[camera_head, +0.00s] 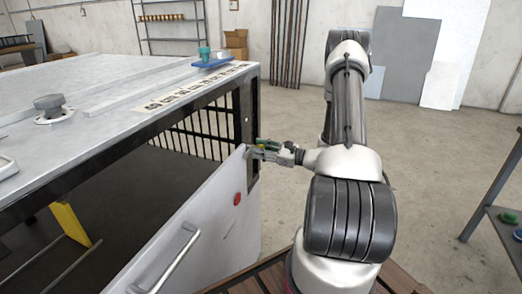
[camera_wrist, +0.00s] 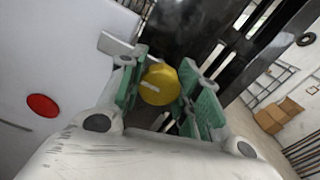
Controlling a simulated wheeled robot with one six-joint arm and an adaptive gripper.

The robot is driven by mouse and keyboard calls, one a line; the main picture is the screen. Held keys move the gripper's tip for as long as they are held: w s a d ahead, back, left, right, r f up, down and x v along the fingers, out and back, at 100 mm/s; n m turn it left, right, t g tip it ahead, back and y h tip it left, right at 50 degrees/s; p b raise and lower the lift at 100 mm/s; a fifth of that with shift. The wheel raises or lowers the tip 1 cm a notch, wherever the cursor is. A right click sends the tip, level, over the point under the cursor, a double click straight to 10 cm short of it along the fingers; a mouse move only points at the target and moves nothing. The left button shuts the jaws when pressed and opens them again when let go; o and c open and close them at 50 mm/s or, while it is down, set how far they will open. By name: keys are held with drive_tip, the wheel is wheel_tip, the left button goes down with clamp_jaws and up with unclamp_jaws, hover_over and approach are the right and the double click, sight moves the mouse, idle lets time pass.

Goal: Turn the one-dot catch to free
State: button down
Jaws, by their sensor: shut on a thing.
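My gripper (camera_head: 268,151) is at the upper right corner of the white hinged panel (camera_head: 192,232), beside the dark frame post of the bench. In the wrist view my gripper (camera_wrist: 162,92) has its green pads on both sides of a round yellow knob (camera_wrist: 158,86) and is shut on it. The knob has a pale line across its face. A grey flat bar (camera_wrist: 118,46) sticks out to the left behind the left finger. No dot mark can be made out, so I cannot tell which catch this is. In the head view the fingers mostly hide the knob.
A red disc (camera_head: 237,199) and a bar handle (camera_head: 168,262) are on the white panel. The grey bench top (camera_head: 70,76) holds a dark knob (camera_head: 49,104), a strip of printed symbols (camera_head: 190,88) and a blue tray (camera_head: 213,63). Floor right of my arm is clear up to a shelf (camera_head: 492,215).

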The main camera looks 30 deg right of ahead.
drive_tip(key=m, duration=0.4)
drive_tip(key=shift+m, duration=0.4)
drive_tip(key=m, duration=0.4)
drive_tip(key=shift+d+m, duration=0.1)
drive_tip(key=shift+m, duration=0.2)
drive_tip(key=m, duration=0.4)
drive_tip(key=shift+f+m, duration=0.1)
drive_tip(key=shift+m, duration=2.2)
drive_tip(key=c, duration=1)
unclamp_jaws()
